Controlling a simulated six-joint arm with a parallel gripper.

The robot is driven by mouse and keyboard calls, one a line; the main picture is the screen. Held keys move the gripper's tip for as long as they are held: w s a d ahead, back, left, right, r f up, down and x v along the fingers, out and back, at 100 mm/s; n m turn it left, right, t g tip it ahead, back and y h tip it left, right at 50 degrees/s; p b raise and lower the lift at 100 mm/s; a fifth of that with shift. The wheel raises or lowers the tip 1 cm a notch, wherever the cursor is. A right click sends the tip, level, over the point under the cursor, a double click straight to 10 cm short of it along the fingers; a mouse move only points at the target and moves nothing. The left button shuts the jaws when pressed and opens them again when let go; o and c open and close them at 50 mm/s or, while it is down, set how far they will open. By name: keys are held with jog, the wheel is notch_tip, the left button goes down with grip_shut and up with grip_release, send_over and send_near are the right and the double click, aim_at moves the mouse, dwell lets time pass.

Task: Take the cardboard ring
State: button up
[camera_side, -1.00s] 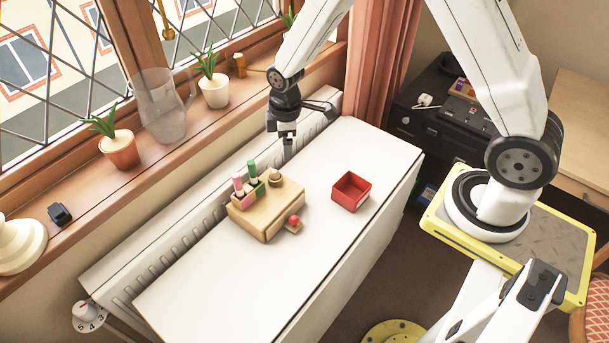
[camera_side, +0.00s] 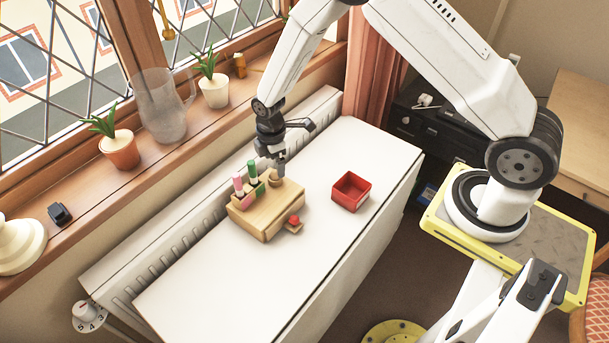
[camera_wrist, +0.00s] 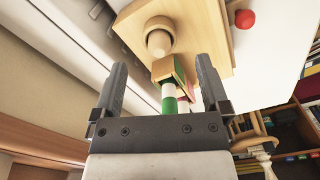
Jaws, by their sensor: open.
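The tan cardboard ring (camera_wrist: 158,21) shows in the wrist view around a pale round-topped peg (camera_wrist: 160,44) on a wooden block (camera_wrist: 208,28). In the side view the block (camera_side: 265,218) stands on the white table, and my gripper partly hides the ring there. My gripper (camera_side: 280,171) is just above the ring's corner of the block. In the wrist view my gripper (camera_wrist: 161,66) has its two dark fingers wide apart with nothing held between them. The ring lies beyond the fingertips, between their lines. I cannot tell whether a finger touches anything.
A pink marker (camera_side: 238,184) and a green marker (camera_side: 252,172) stand upright in the block beside the ring. An open red box (camera_side: 351,191) stands to the right. The table's (camera_side: 215,283) front is clear.

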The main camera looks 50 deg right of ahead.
aim_at(274, 170)
jog(key=shift+f, duration=0.25)
jog(key=shift+f, duration=0.1)
jog(key=shift+f, duration=2.5)
jog(key=c, duration=1.2)
jog(key=shift+c, duration=0.2)
jog(key=shift+w+r, duration=0.1)
jog(key=shift+r, duration=0.1)
jog(key=shift+a+r, duration=0.1)
jog(key=shift+r, duration=4.7)
